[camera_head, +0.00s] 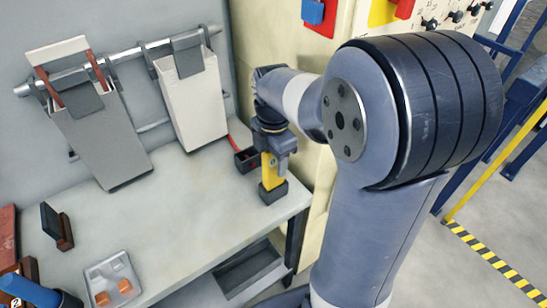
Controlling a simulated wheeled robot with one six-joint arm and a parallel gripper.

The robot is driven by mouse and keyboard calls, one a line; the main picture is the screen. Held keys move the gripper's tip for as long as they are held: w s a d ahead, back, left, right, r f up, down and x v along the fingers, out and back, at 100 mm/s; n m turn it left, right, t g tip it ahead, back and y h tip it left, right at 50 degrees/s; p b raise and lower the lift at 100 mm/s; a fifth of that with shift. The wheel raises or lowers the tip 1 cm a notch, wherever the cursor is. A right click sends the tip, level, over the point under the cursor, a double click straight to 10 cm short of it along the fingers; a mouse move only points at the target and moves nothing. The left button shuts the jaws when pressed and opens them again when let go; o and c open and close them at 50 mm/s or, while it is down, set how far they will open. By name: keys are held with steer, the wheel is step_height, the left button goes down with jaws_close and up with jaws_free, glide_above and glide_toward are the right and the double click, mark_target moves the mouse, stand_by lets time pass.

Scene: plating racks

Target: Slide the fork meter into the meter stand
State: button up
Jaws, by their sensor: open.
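The yellow fork meter (268,171) stands upright near the right front corner of the bench. Its lower end is at a small dark block (273,193), which looks like the meter stand; the meter appears seated in it, but the depth cannot be told. My gripper (271,155) points down over the top of the meter. Its jaws are open, with the meter's upper part at or between them; the fingers partly hide it, and I cannot tell whether they touch it.
Two hanging racks (103,140) (192,100) line the wall bar. A grey tray (98,273) with orange blocks and a dark holder (62,230) stand at left. The middle bench (185,215) is clear.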

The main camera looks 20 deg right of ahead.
step_height(320, 180, up, 11)
steer(key=shift+f, duration=0.1)
stand_by(0.4)
step_height(320, 180, down, 11)
steer(key=shift+r, duration=0.1)
steer(key=shift+r+p, duration=0.8)
steer(key=shift+r, duration=0.4)
steer(key=shift+f, duration=0.1)
